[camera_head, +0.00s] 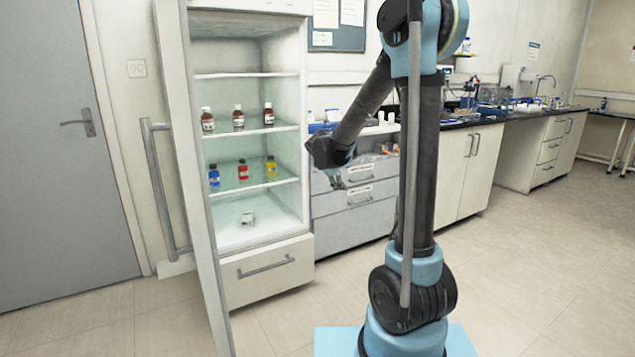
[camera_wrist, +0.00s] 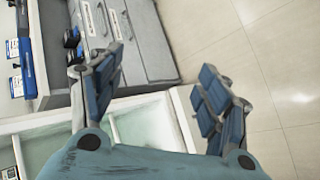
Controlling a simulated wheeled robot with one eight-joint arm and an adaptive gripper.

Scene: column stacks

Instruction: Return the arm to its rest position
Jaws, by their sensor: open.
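My arm stands upright on its blue base in the head view, with its upper link bent down and to the left. My gripper (camera_wrist: 160,98) shows in the wrist view with its two blue-padded fingers wide apart and nothing between them. In the head view my gripper (camera_head: 340,172) hangs in front of the drawers, just right of the open fridge; its fingers are hard to make out there.
The fridge (camera_head: 272,262) stands open, its door (camera_head: 187,150) swung toward me. Grey drawers (camera_head: 352,222) and a counter (camera_head: 480,122) stand right. Floor at right is clear.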

